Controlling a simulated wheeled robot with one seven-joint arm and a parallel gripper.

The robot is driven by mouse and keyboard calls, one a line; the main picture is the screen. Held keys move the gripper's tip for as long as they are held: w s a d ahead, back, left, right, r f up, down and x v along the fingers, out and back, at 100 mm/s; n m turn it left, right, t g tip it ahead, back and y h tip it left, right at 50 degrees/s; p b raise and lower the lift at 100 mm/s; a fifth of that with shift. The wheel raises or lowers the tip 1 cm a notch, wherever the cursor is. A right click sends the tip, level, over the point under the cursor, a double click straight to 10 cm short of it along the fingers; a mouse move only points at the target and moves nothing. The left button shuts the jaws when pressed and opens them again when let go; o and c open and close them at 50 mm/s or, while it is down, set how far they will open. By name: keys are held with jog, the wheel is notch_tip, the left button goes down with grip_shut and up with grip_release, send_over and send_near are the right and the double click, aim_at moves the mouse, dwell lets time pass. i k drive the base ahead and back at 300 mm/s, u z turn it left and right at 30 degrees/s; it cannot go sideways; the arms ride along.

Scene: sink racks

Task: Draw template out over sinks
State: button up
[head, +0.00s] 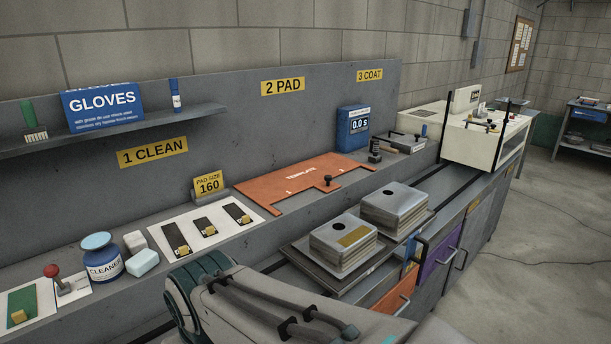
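The orange template (270,189), a flat plate with a stepped front edge, lies on the grey ledge below the "2 PAD" sign. It has a black knob (327,181) near its front right. The near sink (330,239) has a yellow-brown patch and a dark round spot on top. The far sink (395,199) shows a dark round spot and no patch. The template is beside the sinks, not over them. My arm crosses the bottom of the view; my gripper does not show.
A white sheet (178,216) with several dark strips lies left of the template, beside a "PAD SIZE 160" sign (208,186). A blue "0.0 s" timer (353,128) stands behind its right end. A cream machine (480,139) stands farther right. A cleaner jar (103,262) is at left.

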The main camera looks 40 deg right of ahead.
aim_at(318, 172)
jog(key=u, duration=2.8)
jog(key=k, duration=2.5)
jog(key=z, duration=2.8)
jog(key=i, duration=0.5)
jog(key=z, duration=0.05)
